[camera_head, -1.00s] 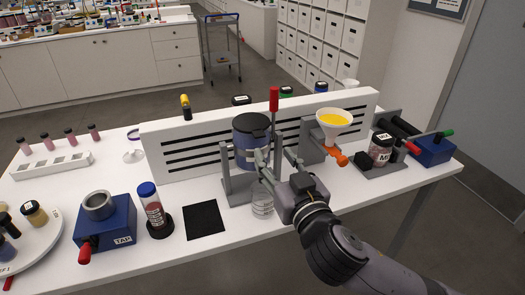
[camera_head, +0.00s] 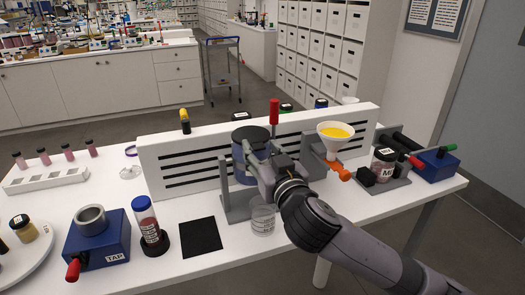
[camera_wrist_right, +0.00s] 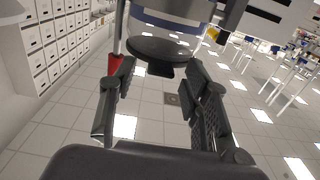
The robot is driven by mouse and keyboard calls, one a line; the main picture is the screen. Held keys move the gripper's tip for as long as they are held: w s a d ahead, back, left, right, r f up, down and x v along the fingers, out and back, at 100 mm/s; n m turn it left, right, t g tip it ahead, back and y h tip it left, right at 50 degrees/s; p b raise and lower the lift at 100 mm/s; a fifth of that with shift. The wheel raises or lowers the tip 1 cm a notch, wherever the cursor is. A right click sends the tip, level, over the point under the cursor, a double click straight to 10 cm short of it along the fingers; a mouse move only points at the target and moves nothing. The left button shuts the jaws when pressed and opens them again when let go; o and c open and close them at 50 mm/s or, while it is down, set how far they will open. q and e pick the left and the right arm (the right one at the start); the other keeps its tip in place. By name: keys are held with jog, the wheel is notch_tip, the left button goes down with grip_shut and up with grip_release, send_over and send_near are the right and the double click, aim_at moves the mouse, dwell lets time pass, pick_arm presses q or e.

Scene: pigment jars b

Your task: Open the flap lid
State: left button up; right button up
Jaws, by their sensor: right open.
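The flap lid (camera_head: 250,132) is a dark round disc lying closed on top of the blue drum (camera_head: 240,165), which sits in a grey stand (camera_head: 237,205). In the right wrist view the picture is turned over, and the lid (camera_wrist_right: 150,49) shows with a small dark tab (camera_wrist_right: 160,70) at its edge. My right gripper (camera_head: 254,152) is at the drum's upper front, near the lid. Its fingers (camera_wrist_right: 155,88) are open, with the tab between their tips in the picture; I see no clear contact. The arm hides part of the drum. My left gripper is not in view.
A clear cup (camera_head: 263,220) stands below the drum. A red-handled lever (camera_head: 274,112) rises beside it. A funnel with yellow powder (camera_head: 334,135) is to the right. A white slotted panel (camera_head: 190,158) stands behind. The black mat (camera_head: 201,237) is bare.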

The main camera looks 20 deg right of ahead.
jog(key=shift+c, duration=0.3)
grip_shut()
dwell(0.5)
